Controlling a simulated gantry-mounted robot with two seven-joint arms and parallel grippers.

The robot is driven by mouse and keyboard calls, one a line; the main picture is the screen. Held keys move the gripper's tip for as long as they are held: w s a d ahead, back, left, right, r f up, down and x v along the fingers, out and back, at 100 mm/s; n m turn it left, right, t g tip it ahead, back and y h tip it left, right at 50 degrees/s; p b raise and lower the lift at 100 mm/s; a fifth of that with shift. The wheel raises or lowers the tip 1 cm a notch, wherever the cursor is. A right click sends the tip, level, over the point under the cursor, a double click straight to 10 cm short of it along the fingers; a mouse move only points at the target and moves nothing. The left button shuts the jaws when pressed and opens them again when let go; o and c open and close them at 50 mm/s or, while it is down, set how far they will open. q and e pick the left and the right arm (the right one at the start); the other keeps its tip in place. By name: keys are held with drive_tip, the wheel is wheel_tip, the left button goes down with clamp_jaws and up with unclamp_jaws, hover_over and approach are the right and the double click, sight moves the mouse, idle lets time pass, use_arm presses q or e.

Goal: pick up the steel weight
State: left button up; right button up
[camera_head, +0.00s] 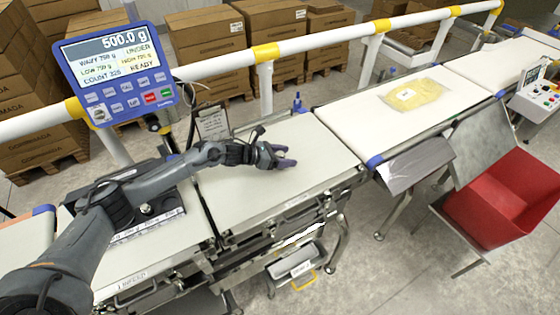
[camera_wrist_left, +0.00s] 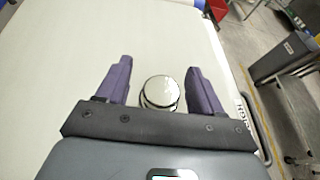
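The steel weight (camera_wrist_left: 160,92) is a small, shiny, round-topped cylinder standing on the pale weighing belt (camera_wrist_left: 60,70), seen in the left wrist view. My left gripper (camera_wrist_left: 159,68) is open, with one dark purple finger on each side of the weight and a visible gap on both sides. In the head view my left gripper (camera_head: 284,156) is low over the middle weighing belt (camera_head: 250,195). The weight cannot be made out there, as the gripper seems to hide it. My right gripper is not in view.
A blue display (camera_head: 115,70) reading 500.0 g stands at the back left. A dark case (camera_head: 160,220) lies left of the belt. A yellow packet (camera_head: 415,95) lies on the outfeed belt (camera_head: 350,125). A red bin (camera_head: 500,200) stands right. White guard rails (camera_head: 330,45) run behind.

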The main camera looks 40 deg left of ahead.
use_arm(q)
clamp_jaws()
drive_tip(key=shift+r, duration=0.1)
